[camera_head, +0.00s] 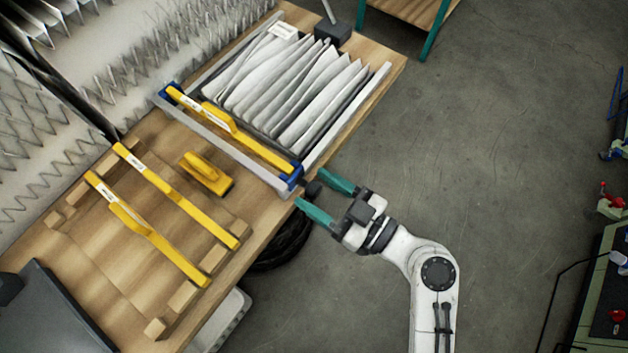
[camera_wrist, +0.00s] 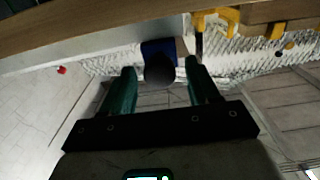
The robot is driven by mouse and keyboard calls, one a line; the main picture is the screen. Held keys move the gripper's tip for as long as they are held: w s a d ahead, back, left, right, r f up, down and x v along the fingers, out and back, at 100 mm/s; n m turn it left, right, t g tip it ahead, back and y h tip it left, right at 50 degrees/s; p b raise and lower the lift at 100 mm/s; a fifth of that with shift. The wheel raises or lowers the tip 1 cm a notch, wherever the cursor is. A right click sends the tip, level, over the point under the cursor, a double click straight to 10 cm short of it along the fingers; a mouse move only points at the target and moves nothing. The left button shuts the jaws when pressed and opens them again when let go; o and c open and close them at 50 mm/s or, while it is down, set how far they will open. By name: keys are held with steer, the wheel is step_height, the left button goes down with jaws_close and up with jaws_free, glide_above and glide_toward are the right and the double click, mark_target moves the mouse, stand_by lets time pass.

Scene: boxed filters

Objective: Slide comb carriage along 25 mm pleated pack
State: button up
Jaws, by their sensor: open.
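The white pleated pack (camera_head: 290,85) lies in a metal frame on the wooden bench, its pleats leaning and uneven. The comb carriage (camera_head: 235,130) is a yellow bar with a raised handle and blue end blocks, lying across the pack's near end. A dark round knob (camera_head: 313,188) sticks out from its right blue block (camera_head: 291,180); the knob shows in the wrist view (camera_wrist: 159,72). My gripper (camera_head: 310,188) is open, with one teal finger on each side of the knob. In the wrist view my gripper (camera_wrist: 160,76) shows gaps between both fingers and the knob.
Two long yellow combs (camera_head: 175,195) (camera_head: 150,232) and a short yellow block tool (camera_head: 207,173) lie on the bench left of the carriage. A dark block with a rod (camera_head: 332,30) stands at the pack's far end. Open floor lies right of the bench.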

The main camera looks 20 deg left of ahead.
steer(key=shift+w+a, duration=0.2)
steer(key=shift+a, duration=0.5)
jaws_close()
